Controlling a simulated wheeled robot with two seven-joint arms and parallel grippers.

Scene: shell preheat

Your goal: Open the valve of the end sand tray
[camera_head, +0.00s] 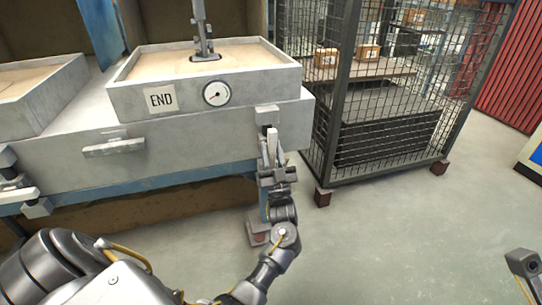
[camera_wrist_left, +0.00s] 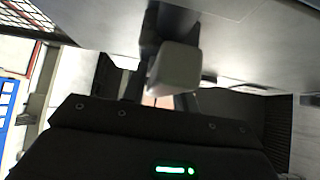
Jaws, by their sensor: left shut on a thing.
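The end sand tray (camera_head: 230,97) is a grey box of sand with an "END" plate and a round gauge on its front. Its valve has a grey mount (camera_head: 267,114) at the bench's front right corner, with a pale handle (camera_head: 272,140) below it. My left gripper (camera_head: 270,158) is shut on the handle, reaching up from below. In the left wrist view the blocky pale handle (camera_wrist_left: 176,68) sits between my dark fingers, which are partly hidden. Part of my right arm shows at the lower right edge; its gripper is out of view.
A second sand tray (camera_head: 40,95) stands at the left, with another grey handle (camera_head: 113,147) on the bench front. A black mesh cage (camera_head: 385,130) with boxes inside stands close at the right. The floor (camera_head: 400,240) in front of the cage is clear.

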